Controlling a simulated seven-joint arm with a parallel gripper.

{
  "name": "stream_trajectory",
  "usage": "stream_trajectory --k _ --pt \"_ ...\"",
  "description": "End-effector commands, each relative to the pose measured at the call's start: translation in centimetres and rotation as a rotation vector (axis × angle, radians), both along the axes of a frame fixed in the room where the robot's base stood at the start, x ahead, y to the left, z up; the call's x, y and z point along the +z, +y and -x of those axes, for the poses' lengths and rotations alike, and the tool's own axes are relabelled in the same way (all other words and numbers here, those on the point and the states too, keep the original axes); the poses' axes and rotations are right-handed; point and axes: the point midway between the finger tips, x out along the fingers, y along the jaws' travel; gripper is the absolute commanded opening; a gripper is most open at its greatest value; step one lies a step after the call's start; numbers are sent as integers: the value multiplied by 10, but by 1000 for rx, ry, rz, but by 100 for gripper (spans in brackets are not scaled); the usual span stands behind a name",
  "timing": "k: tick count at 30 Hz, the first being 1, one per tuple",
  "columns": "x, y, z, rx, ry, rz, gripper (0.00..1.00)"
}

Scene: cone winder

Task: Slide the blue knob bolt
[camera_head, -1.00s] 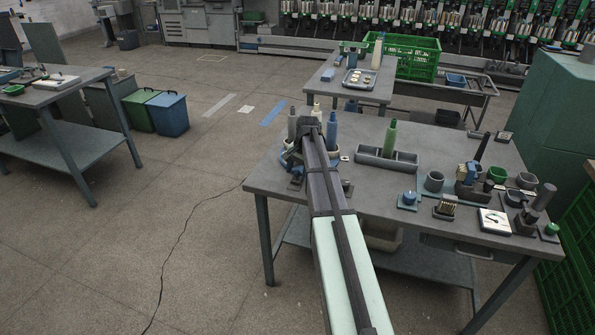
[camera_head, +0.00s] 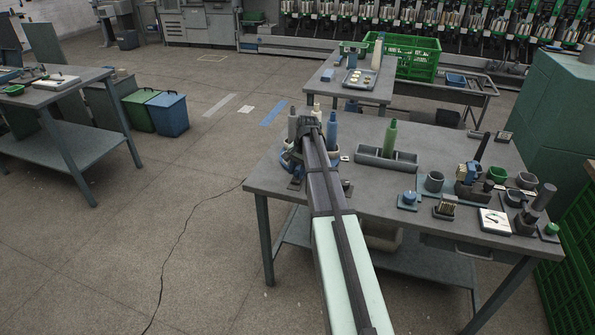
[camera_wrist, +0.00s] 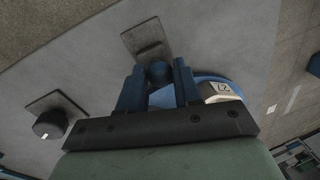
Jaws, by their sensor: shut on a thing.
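The blue knob (camera_wrist: 160,71) of the bolt shows in the wrist view, dark and round, between the two blue fingers of my gripper (camera_wrist: 159,80). My gripper is shut on the knob. A grey plate with a raised bar (camera_wrist: 147,40) lies just beyond the knob. The rest of the bolt is hidden behind the fingers and palm. In the head view my arm reaches over the left end of the grey workbench (camera_head: 375,195), and its wrist hides the knob there.
A plate with a black knob (camera_wrist: 49,124) lies left of my gripper, and a labelled whitish block (camera_wrist: 219,91) sits close on the right. Tall bottles stand around my wrist, including a blue one (camera_head: 332,130). A grey tray (camera_head: 386,160) lies to the right.

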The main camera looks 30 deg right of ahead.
Motion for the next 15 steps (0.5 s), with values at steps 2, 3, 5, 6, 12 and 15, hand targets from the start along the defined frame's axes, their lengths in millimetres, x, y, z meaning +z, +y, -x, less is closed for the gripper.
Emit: stream_trajectory --k 2,3,5,6,12,15 --pt "0 1 1 0 0 0 0" --pt "0 2 2 0 0 0 0" --pt "0 7 8 1 0 0 0" --pt "0 11 12 1 0 0 0" --pt "0 25 26 -1 1 -1 0" --pt "0 25 25 0 3 -2 0"
